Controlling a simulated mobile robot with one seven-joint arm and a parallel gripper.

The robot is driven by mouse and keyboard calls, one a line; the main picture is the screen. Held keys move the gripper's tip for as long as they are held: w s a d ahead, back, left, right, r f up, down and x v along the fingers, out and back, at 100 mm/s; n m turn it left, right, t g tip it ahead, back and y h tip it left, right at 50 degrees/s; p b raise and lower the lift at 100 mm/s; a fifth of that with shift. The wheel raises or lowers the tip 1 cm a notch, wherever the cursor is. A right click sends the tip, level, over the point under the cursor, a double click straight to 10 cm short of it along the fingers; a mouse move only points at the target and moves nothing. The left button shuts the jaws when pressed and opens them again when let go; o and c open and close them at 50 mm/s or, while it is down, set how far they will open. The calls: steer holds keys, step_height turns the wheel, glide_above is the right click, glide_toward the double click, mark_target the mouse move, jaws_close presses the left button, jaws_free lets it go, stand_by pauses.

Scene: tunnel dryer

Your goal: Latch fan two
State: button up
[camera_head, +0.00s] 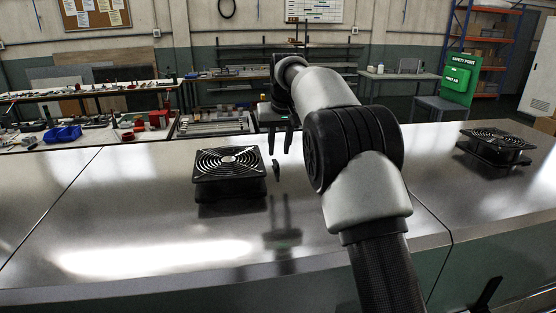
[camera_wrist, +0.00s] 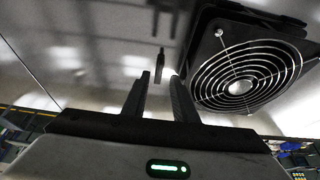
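A black square fan (camera_head: 228,165) with a round ring grille sits raised on the metal top, left of centre. It also shows at the right of the wrist view (camera_wrist: 243,60). A small dark upright latch piece (camera_head: 276,171) stands apart from the fan's right side; the wrist view shows it (camera_wrist: 160,62) just beyond my fingertips. My gripper (camera_head: 280,150) points down above and behind the latch piece, its fingers apart and empty. A second similar fan (camera_head: 497,142) sits at the far right. No number shows on either fan.
The shiny metal top (camera_head: 120,220) is clear around the left fan, with seams at left and right.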

mark_target(277, 163)
steer(key=x, duration=0.5)
steer(key=shift+w+f, duration=0.1)
steer(key=shift+f, duration=0.25)
jaws_close()
